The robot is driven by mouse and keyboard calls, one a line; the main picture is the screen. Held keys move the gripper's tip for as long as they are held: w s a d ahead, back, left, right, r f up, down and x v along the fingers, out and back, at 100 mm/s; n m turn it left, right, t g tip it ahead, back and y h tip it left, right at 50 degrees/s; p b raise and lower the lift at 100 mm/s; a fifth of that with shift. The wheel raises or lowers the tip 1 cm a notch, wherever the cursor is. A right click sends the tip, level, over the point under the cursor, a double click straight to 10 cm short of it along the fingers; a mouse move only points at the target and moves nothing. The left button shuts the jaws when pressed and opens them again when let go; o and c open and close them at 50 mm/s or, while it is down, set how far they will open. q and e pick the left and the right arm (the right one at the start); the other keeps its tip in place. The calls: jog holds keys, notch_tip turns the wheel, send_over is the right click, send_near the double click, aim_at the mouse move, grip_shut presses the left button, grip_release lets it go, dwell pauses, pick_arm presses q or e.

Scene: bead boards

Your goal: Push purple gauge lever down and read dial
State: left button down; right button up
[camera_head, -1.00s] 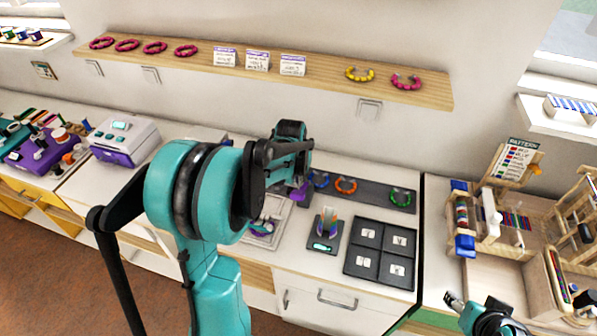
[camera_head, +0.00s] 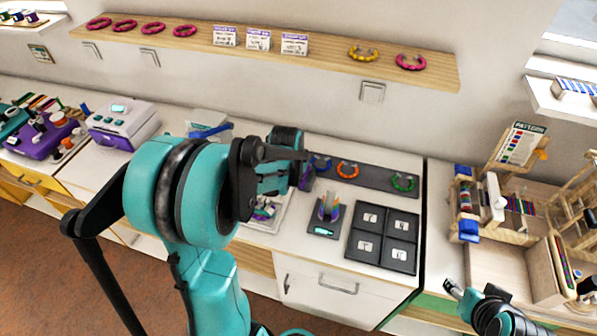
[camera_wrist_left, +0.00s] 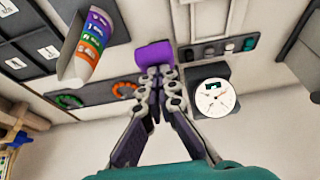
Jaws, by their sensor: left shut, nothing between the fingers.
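The purple lever (camera_wrist_left: 155,53) shows as a bright purple block in the left wrist view, directly beyond my left fingertips. My left gripper (camera_wrist_left: 157,74) is shut and empty, its tips at or touching the lever's edge; I cannot tell whether they press on it. The white round dial (camera_wrist_left: 213,97) sits on a dark box beside the fingers; its fine markings are too small to read. In the head view my left arm hides most of the gauge, and a purple piece (camera_head: 306,178) shows beside the arm. My right gripper (camera_head: 453,289) is at the lower right, apart from everything, its jaws unclear.
A dark tray with coloured rings (camera_head: 374,180) lies behind, a stand with coloured strips (camera_head: 325,219) and a four-part black tray (camera_head: 382,238) to the right. A wooden loom-like bench (camera_head: 497,262) stands further right. A shelf (camera_head: 270,50) runs above.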

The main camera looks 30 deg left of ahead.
pick_arm(q)
jog(key=s+f+t+b, duration=0.1)
jog(key=f+b, duration=0.2)
jog(key=s+f+t+b, duration=0.1)
jog(key=f+b, duration=0.2)
jog(key=f, duration=0.1)
jog(key=s+d+f+t+b, duration=0.1)
jog(key=f+b, duration=0.2)
jog(key=b, duration=0.1)
jog(key=shift+s+f+y, duration=0.15)
jog(key=shift+s+y, duration=0.15)
jog(key=shift+y, duration=0.1)
jog(key=shift+s+f, duration=0.15)
jog(key=shift+f, duration=0.05)
pick_arm(e)
notch_tip(320, 180, down, 11)
jog(key=shift+s+d, duration=0.1)
jog(key=shift+s, duration=0.05)
